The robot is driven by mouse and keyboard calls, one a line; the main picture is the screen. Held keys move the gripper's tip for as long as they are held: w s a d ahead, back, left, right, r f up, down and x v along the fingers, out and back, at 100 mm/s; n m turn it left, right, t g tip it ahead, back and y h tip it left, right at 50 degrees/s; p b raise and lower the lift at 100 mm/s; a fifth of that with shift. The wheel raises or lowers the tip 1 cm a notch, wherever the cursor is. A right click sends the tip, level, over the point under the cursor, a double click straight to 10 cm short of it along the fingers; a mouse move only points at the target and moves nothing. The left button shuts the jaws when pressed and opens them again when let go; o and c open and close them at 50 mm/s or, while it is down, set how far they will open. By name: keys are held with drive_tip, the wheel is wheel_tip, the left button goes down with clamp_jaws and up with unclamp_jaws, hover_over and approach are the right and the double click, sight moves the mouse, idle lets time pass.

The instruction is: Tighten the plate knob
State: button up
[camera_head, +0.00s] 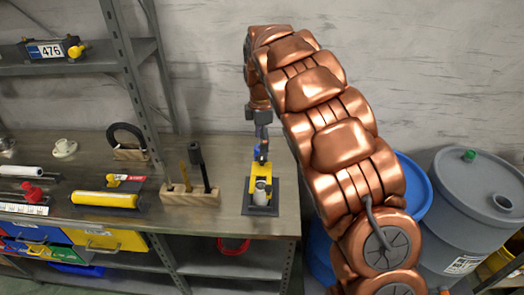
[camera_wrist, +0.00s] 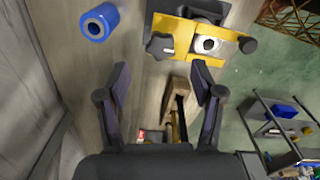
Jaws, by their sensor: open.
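A yellow fixture (camera_head: 250,184) with a silver cylinder stands on a dark base plate at the right end of the bench. In the wrist view the yellow fixture (camera_wrist: 183,30) bears a dark lobed knob (camera_wrist: 160,46) on one side and a round black knob (camera_wrist: 248,45) on the other. On the upper left shelf, a holder with a plate marked 476 (camera_head: 48,51) has a yellow knob (camera_head: 75,50). I cannot tell which knob is the plate knob. My gripper (camera_wrist: 163,80) is open and empty, above the bench near the fixture. In the head view it partly hides the fixture's back.
A wooden block (camera_head: 190,198) with upright tools stands left of the fixture. A blue cylinder (camera_wrist: 99,22) stands near the fixture. A yellow cylinder (camera_head: 104,199) lies further left. A grey shelf post (camera_head: 128,75) rises at the left. Blue and grey drums (camera_head: 470,205) stand right of the bench.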

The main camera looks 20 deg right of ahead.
sight(262, 156)
drive_tip(key=shift+f+p, duration=1.05)
drive_tip(key=shift+f, duration=1.75)
drive_tip(key=shift+c, duration=0.3)
drive_tip(key=c, duration=1.1)
drive_tip(key=shift+f+b, duration=0.1)
drive_tip(key=shift+b, duration=0.3)
